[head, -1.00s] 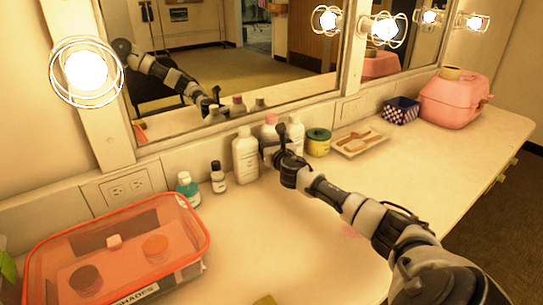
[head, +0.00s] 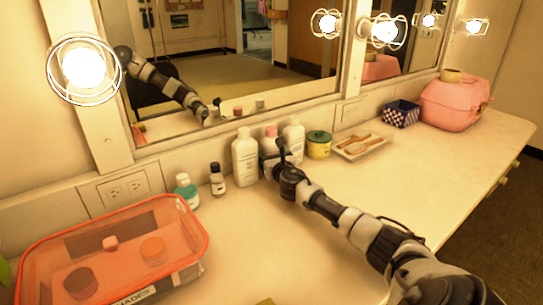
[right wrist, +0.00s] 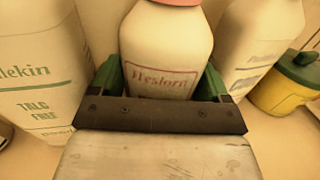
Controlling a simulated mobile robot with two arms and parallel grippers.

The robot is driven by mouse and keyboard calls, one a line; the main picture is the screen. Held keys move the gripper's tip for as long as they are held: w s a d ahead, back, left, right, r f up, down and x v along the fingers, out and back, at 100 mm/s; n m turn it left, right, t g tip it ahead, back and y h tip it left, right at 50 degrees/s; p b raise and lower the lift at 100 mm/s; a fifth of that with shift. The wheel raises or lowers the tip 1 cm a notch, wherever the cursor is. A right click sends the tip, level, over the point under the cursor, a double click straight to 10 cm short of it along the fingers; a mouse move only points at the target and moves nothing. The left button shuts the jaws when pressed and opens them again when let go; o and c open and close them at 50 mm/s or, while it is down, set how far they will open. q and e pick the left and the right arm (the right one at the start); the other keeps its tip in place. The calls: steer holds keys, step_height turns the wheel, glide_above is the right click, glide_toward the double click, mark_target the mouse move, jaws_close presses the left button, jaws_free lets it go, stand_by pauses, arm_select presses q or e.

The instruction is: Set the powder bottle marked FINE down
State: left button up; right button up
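A white bottle with a pink cap (head: 270,131) is between the two other white bottles in the head view. In the right wrist view this bottle (right wrist: 168,50) fills the middle, upright, with red lettering partly hidden; I cannot read FINE on it. My right gripper (right wrist: 160,85) has its green-padded fingers against both sides of the bottle. In the head view the right gripper (head: 277,163) hides the bottle's lower part, so I cannot tell whether its base touches the counter. My left gripper is not in view.
A white talc bottle (head: 245,158) stands close on the left, another white bottle (head: 294,137) close on the right. A yellow tub with green lid (head: 318,146) and a tray (head: 363,148) are further right. The mirror is behind. The counter (head: 260,235) in front is clear.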

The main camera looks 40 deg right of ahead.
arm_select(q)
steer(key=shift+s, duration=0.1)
arm_select(e)
steer(key=shift+r, duration=0.1)
steer(key=shift+r, duration=0.1)
steer(key=shift+p+v, duration=0.4)
steer(key=shift+v, duration=0.7)
steer(key=v, duration=0.8)
steer(key=shift+s+p, duration=0.1)
steer(key=shift+p, duration=0.25)
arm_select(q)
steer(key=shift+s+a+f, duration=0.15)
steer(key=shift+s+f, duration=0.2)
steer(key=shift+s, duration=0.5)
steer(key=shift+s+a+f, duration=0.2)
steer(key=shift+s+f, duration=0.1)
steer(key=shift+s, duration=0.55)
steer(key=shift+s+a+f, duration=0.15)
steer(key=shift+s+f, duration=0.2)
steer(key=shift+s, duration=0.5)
arm_select(e)
steer(key=shift+v, duration=0.8)
